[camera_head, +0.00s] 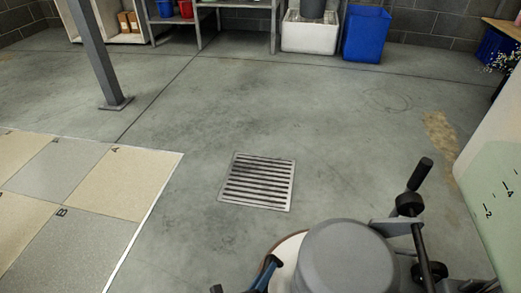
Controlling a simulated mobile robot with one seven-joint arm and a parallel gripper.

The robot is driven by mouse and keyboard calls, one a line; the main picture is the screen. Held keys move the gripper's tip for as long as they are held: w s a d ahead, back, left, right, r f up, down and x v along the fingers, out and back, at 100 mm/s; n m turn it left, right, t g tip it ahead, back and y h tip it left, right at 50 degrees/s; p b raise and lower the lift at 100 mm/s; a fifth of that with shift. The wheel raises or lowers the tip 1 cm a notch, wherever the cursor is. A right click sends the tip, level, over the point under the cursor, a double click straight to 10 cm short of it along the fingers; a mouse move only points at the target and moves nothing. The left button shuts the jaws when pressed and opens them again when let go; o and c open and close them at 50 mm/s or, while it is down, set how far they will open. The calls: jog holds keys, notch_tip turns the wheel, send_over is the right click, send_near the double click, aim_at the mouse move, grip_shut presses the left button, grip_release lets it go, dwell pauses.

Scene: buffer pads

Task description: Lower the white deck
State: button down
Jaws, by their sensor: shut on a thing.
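A round white deck (285,250) with a brown edge shows at the bottom of the head view. A large grey dome (345,262) sits over it and hides most of it. A blue bar with a black end (268,272) lies against the deck's left side. A black lever (419,175) with a round black knob stands to the right of the dome, on a grey bracket. The deck's underside and its height above the floor are hidden. I do not make out my gripper in this view.
A pale green-white panel with scale marks (490,190) stands at the right edge. A floor grate (258,181) lies ahead. Lettered floor tiles (115,182) are at left, near a grey post (97,50). A blue bin (366,34) and shelves stand behind. The middle floor is clear.

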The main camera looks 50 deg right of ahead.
jog(key=shift+s+f+b, duration=0.15)
jog(key=shift+f+b, duration=0.2)
jog(key=shift+f, duration=0.15)
jog(key=shift+s+d+f, duration=0.1)
jog(key=shift+f, duration=0.05)
jog(key=c, duration=0.7)
grip_release()
jog(key=shift+o, duration=0.2)
jog(key=shift+a, duration=0.2)
jog(key=p+v, duration=0.4)
jog(key=v, duration=0.8)
jog(key=shift+a, duration=0.25)
